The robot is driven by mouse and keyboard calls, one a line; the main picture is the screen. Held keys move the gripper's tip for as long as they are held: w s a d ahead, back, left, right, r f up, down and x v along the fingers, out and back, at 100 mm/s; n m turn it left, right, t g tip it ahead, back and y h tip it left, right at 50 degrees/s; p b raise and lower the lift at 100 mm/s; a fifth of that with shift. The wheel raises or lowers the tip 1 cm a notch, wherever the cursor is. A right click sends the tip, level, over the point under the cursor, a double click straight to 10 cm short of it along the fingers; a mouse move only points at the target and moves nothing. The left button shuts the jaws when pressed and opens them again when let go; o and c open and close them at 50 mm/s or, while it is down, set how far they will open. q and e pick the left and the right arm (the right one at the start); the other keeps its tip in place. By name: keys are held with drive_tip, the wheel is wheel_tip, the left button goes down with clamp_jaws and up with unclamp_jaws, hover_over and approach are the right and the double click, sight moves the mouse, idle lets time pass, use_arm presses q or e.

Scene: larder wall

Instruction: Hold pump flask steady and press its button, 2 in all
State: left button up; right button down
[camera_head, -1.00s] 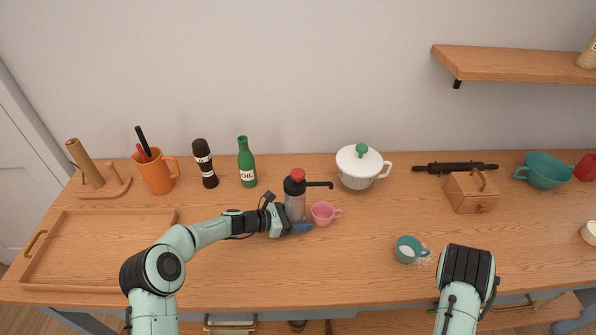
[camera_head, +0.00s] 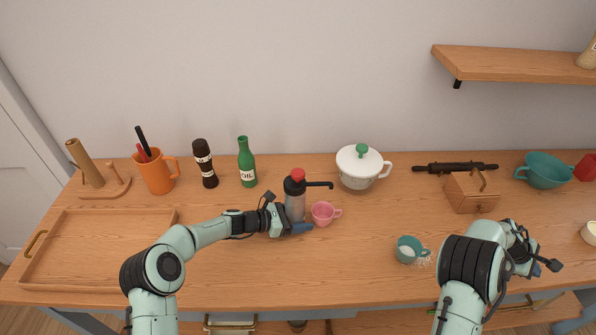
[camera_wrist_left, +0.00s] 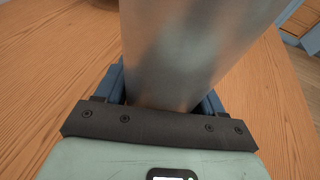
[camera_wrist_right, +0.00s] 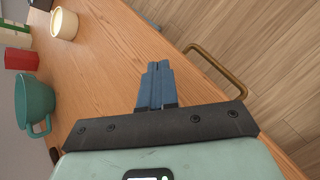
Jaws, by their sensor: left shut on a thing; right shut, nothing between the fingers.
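The pump flask (camera_head: 295,205) stands upright on the counter, with a grey metal body, a dark top, a red button (camera_head: 298,175) and a dark spout pointing right. My left gripper (camera_head: 292,229) is shut around the flask's lower body; the metal body (camera_wrist_left: 190,50) fills the space between its fingers in the left wrist view. A pink cup (camera_head: 324,213) stands just right of the flask, below the spout. My right gripper (camera_head: 541,269) is at the counter's front right, far from the flask. In the right wrist view its fingers (camera_wrist_right: 157,85) are together and empty.
A teal cup (camera_head: 408,249) with white spill beside it stands left of my right arm. A white lidded pot (camera_head: 358,168), wooden box (camera_head: 472,192) and green bottle (camera_head: 246,163) stand further back. A wooden tray (camera_head: 160,213) is at left. A wall shelf (camera_head: 520,64) hangs upper right.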

drive_tip(key=shift+n+t+y, duration=0.3)
drive_tip(key=shift+t+y, duration=0.3)
drive_tip(key=shift+t, duration=0.3)
drive_tip(key=w+a, duration=0.5)
drive_tip(key=w, duration=0.2)
drive_tip(key=shift+a, duration=0.4)
drive_tip(key=w+a, duration=0.2)
drive_tip(key=a, duration=0.1)
drive_tip(key=w+a+r+t+y, duration=0.1)
drive_tip(key=w+a, duration=0.2)
drive_tip(key=w+a+t, duration=0.1)
drive_tip(key=w+a, duration=0.2)
drive_tip(key=shift+w+a+r+n+y, duration=0.1)
drive_tip(key=shift+a+r+n+y, duration=0.1)
drive_tip(key=shift+n+y, duration=0.2)
drive_tip(key=w+a+r+n+t+y, duration=0.1)
drive_tip(key=w+a+r, duration=0.15)
drive_tip(key=a, duration=0.25)
drive_tip(key=w+a+r+t+y, duration=0.1)
drive_tip(key=w+a, duration=0.3)
drive_tip(key=a, duration=0.1)
wheel_tip(320, 180, up, 26)
drive_tip(key=n+t+y, duration=0.3)
drive_tip(key=n+y, duration=0.3)
drive_tip(key=y, duration=0.5)
hover_over(300, 174)
drive_tip(key=shift+r, duration=0.15)
drive_tip(key=shift+f, duration=4.45)
